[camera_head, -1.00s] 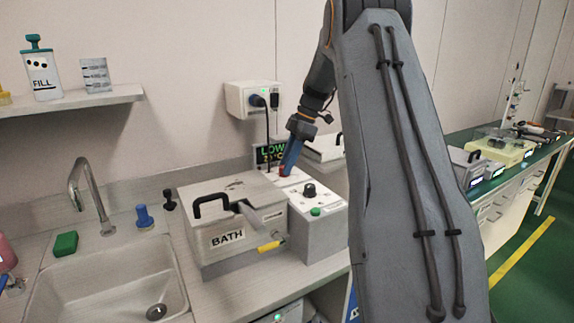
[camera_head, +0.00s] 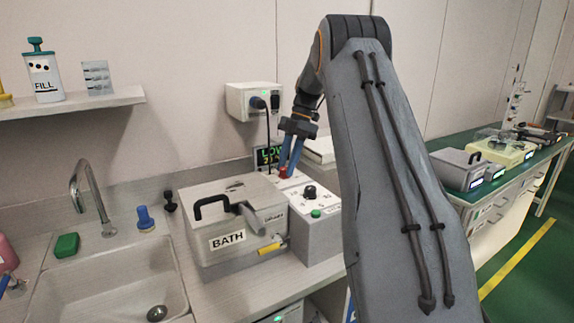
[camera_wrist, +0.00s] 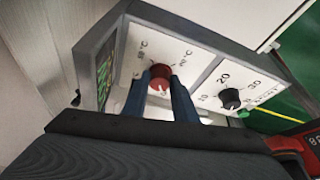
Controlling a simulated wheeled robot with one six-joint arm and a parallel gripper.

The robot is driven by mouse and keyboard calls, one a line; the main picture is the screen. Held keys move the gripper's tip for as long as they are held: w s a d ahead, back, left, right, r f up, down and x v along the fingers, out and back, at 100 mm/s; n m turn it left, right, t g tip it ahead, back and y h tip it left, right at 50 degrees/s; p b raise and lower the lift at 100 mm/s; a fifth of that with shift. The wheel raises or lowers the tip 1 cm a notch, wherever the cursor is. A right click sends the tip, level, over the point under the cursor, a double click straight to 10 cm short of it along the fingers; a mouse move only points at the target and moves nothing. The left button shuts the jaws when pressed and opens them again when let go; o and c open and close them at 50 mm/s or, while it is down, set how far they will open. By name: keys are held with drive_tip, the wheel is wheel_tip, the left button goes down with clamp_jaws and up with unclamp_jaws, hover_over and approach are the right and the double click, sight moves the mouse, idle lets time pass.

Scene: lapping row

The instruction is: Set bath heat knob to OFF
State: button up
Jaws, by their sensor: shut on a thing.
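The red heat knob (camera_wrist: 160,78) sits on the white face of the bath's control box (camera_head: 325,222). My gripper (camera_wrist: 160,80) has its two blue fingers on either side of the red knob and is shut on it. Temperature marks in °C show around the knob in the wrist view. The knob's pointer and the OFF mark are too small or hidden to read.
A black timer knob (camera_wrist: 230,98) is beside the red knob, and a green button (camera_head: 316,213) is near it. A small display (camera_head: 270,154) with green text stands behind. A cord hangs from the wall outlet (camera_head: 253,100). The sink (camera_head: 110,290) lies to the left.

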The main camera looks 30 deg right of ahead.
drive_tip(key=o, duration=1)
drive_tip(key=shift+o, duration=0.2)
drive_tip(key=b+v, duration=0.1)
drive_tip(key=v, duration=0.6)
drive_tip(key=shift+d+r, duration=0.25)
drive_tip(key=shift+r, duration=0.1)
